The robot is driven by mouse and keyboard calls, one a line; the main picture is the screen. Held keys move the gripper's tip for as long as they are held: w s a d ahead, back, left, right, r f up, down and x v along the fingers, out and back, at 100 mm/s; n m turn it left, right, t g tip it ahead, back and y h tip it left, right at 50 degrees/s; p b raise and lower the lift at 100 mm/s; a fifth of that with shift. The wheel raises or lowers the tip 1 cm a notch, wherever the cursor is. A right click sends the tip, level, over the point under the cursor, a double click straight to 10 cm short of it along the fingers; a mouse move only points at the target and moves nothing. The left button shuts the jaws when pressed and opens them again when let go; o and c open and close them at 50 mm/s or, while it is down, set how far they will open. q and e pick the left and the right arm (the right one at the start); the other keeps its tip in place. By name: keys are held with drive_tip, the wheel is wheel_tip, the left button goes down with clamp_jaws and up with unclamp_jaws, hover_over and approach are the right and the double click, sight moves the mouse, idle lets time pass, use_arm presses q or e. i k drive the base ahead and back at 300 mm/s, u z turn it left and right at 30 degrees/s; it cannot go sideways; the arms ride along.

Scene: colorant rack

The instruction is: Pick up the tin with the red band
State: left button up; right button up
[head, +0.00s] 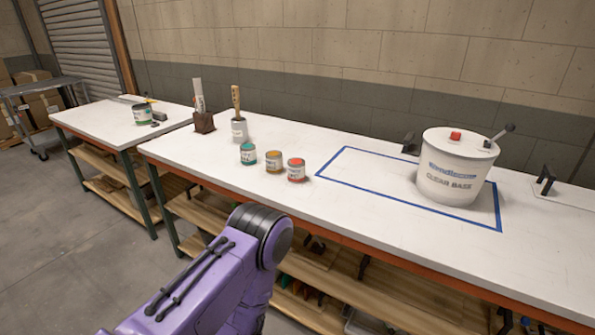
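The tin with the red band (296,172) stands upright on the white bench top, at the right end of a short row of small tins. A tin with a yellow-orange band (274,163) stands just left of it, and a tin with a teal band (248,155) stands left of that. The three stand close together but apart. A purple arm of mine comes in from the lower left and bends down in front of the bench. Neither of my grippers is in view.
Right of the tins, blue tape (340,182) outlines a rectangle holding a large white bucket (450,175). Behind the tins stand a brush in a pot (239,130) and a brown block (204,122). The bench front is clear.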

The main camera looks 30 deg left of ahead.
sight(296, 166)
drive_tip(key=z, duration=3.35)
drive_tip(key=k, duration=2.3)
drive_tip(key=u, duration=2.1)
